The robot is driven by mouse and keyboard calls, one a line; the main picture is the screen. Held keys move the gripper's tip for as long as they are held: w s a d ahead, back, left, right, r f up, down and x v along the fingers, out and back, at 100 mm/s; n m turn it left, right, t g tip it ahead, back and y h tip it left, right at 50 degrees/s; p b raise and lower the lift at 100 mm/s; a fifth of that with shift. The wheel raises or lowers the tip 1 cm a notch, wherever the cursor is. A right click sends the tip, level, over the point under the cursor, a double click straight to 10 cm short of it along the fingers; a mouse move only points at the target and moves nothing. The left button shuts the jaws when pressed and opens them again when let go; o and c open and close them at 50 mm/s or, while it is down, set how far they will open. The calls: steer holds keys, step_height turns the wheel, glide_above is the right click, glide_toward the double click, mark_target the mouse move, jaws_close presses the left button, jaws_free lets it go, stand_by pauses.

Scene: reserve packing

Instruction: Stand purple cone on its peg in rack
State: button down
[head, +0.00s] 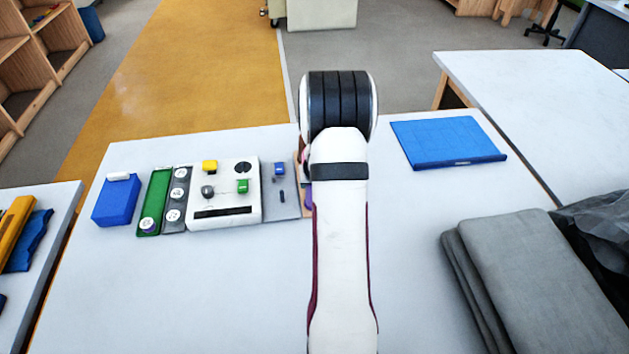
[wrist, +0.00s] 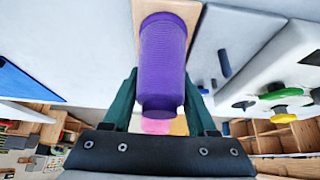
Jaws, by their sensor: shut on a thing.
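The purple cone (wrist: 163,55) is large in the middle of the wrist view, between the two green fingers of my gripper (wrist: 160,80), which is shut on it. A light wooden board (wrist: 203,22), perhaps the rack, shows behind the cone. I cannot tell whether the cone touches it, and no peg is visible. In the head view my arm hides the gripper and most of the cone; a sliver of purple (head: 308,196) shows at the arm's left edge, by the wooden board (head: 303,209). Pink and orange-yellow shapes (wrist: 157,126) show partly beyond the cone.
A blue mat (head: 440,142) lies right. The table's front (head: 190,290) is clear.

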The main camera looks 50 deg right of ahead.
steer(key=shift+c, duration=0.6)
jaws_free()
steer(key=shift+o, duration=0.6)
